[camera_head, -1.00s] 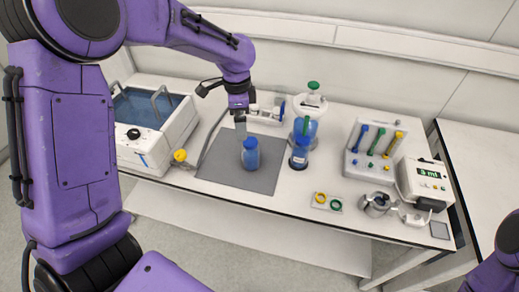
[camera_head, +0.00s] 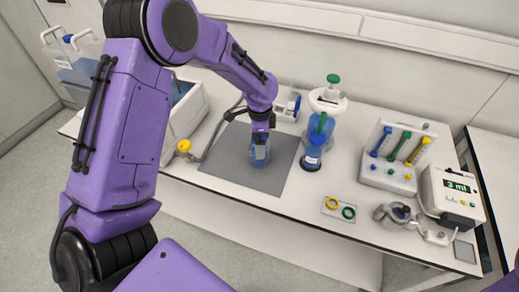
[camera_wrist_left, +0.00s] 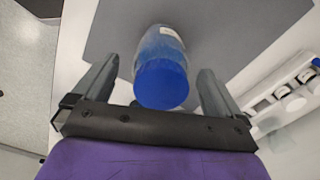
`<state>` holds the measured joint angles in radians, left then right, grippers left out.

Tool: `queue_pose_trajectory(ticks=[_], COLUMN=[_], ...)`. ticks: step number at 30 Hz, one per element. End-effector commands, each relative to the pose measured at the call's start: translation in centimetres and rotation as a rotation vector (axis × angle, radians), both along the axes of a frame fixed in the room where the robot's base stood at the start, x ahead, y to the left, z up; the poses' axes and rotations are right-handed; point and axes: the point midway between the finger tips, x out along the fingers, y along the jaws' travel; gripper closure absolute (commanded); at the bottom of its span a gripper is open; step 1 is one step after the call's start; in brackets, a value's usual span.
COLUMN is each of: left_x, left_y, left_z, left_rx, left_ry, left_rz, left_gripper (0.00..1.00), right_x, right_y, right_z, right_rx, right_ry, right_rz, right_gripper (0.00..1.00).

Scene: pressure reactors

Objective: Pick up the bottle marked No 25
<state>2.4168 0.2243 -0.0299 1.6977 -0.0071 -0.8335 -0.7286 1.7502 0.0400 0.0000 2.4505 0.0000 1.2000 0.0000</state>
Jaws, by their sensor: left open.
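A blue-capped bottle (camera_head: 260,157) stands on the grey mat (camera_head: 228,178). My left gripper (camera_head: 261,142) is directly above it and hides its cap in the head view. In the left wrist view the bottle (camera_wrist_left: 162,72) lies between the two open fingers, its blue cap towards the palm, with gaps at both sides. A pale label shows on its side but cannot be read. No number is legible. My right gripper is out of view.
A white water bath (camera_head: 186,112) stands left of the mat. At right are a rack with coloured tools (camera_head: 398,155), a box reading 3 ml (camera_head: 455,196), a metal vessel (camera_head: 392,216) and a plate with two rings (camera_head: 340,208). The front middle of the bench is clear.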

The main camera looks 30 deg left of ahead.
Motion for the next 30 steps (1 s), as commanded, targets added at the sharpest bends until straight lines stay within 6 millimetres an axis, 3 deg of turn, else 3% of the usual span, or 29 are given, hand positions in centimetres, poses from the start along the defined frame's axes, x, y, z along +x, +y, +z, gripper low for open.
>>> queue_pose_trajectory(ticks=[3,10,15,18,26,30], left_x=[-0.1,-0.1,-0.1,-0.1,0.0,0.1], left_y=[0.1,0.1,0.1,0.1,0.1,0.1], left_z=[-1.3,-1.6,-1.6,-1.5,-1.3,0.0], left_rx=[0.000,0.001,0.000,0.000,0.000,0.000], left_ry=[0.001,-0.001,0.000,-0.001,-0.003,-0.006], left_rz=[0.002,0.002,0.002,0.002,0.003,0.002], left_gripper=[0.01,0.01,0.56,0.82,0.82,0.82], right_x=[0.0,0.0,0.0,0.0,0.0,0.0], right_y=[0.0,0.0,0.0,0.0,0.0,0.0], right_z=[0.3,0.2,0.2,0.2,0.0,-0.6], right_rx=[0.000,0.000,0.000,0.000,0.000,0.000], right_ry=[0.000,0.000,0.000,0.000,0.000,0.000], right_rz=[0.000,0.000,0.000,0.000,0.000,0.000], right_gripper=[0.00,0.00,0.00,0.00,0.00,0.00])
